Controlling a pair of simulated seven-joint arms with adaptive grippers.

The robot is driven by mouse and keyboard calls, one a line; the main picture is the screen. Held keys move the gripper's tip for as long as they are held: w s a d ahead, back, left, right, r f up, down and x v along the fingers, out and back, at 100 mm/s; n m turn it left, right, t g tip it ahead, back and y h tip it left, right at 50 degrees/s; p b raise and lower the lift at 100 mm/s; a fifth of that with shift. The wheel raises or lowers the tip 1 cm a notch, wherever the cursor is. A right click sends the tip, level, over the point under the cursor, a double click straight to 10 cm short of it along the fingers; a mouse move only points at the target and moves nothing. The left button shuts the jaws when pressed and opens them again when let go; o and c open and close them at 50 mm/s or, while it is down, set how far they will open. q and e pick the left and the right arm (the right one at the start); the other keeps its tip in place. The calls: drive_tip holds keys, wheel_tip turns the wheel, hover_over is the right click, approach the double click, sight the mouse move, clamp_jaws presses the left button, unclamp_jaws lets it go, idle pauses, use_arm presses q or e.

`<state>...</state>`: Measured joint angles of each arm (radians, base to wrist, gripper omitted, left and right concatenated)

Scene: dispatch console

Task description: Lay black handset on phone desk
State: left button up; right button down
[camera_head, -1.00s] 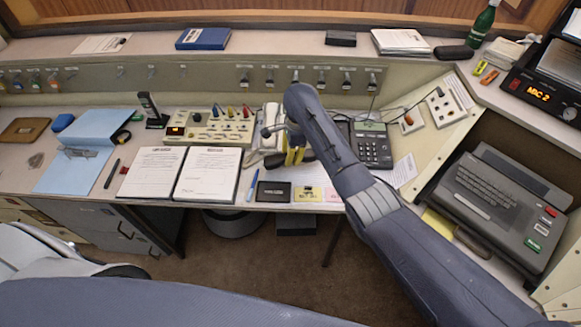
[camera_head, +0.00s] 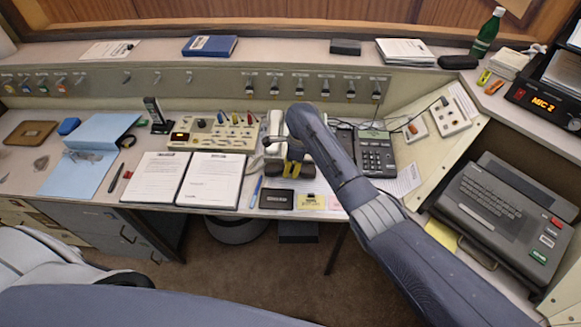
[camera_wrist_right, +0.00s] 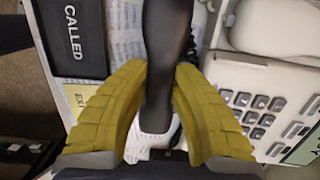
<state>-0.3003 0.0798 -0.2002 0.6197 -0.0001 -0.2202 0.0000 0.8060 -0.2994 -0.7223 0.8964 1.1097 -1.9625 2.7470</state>
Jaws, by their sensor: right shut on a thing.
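A black handset (camera_wrist_right: 170,45) runs lengthwise through the right wrist view, and my right gripper (camera_wrist_right: 160,100) is shut on it with its yellow fingers on either side. In the head view the right gripper (camera_head: 291,169) is low over the desk (camera_head: 140,147), just behind a black "CALLED" plate (camera_head: 276,199). There the arm and fingers hide most of the handset. I cannot tell whether the handset touches the desk. My left gripper is not in view.
A dark keypad phone (camera_head: 375,157) stands right of the gripper. A pale handset (camera_wrist_right: 280,28) lies beside the held one. Open papers (camera_head: 212,180), a blue pen (camera_head: 255,192) and a yellow card (camera_head: 310,202) lie close by on the left and front.

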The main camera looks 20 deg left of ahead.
drive_tip(key=c, duration=1.2)
unclamp_jaws()
drive_tip(key=shift+f, duration=0.15)
drive_tip(key=shift+c, duration=0.2)
drive_tip(key=shift+w+d+r, duration=0.1)
drive_tip(key=shift+d+r, duration=0.1)
drive_tip(key=shift+r, duration=1.1)
drive_tip(key=shift+d+r, duration=0.15)
drive_tip(key=shift+r, duration=1.15)
drive_tip(key=shift+w+d+r, duration=0.1)
drive_tip(key=shift+d+r, duration=0.1)
drive_tip(key=shift+r, duration=1.1)
